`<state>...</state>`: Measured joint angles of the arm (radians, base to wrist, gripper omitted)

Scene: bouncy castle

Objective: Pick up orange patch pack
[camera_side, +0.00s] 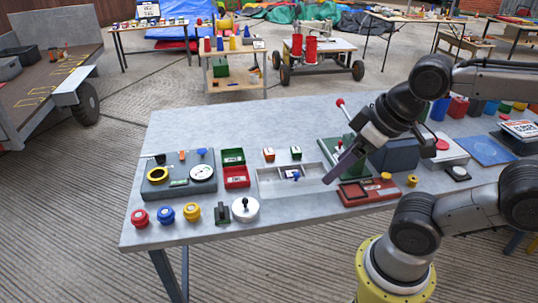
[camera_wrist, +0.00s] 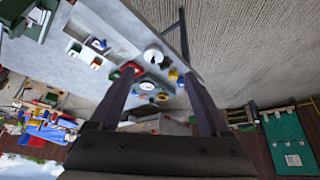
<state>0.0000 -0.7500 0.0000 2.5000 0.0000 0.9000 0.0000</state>
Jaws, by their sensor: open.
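The orange patch pack (camera_side: 268,154) looks like the small orange and white packet on the grey table, behind the divided tray, in the side view. It also seems to show in the wrist view as a small orange-marked white item (camera_wrist: 97,62), left of my fingers. A similar green packet (camera_side: 296,152) lies just to its right. My gripper (camera_side: 330,180) is to the right of the orange pack, above the table near the tray's right end. In the wrist view its two fingers (camera_wrist: 158,90) are spread apart with nothing held between them.
The grey divided tray (camera_side: 262,186) holds small blue and white parts. Red and green bins (camera_side: 236,175) stand left of the pack. A green press with a red-knobbed lever (camera_side: 344,108) stands close to my gripper. The table's back left area (camera_side: 210,125) is clear.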

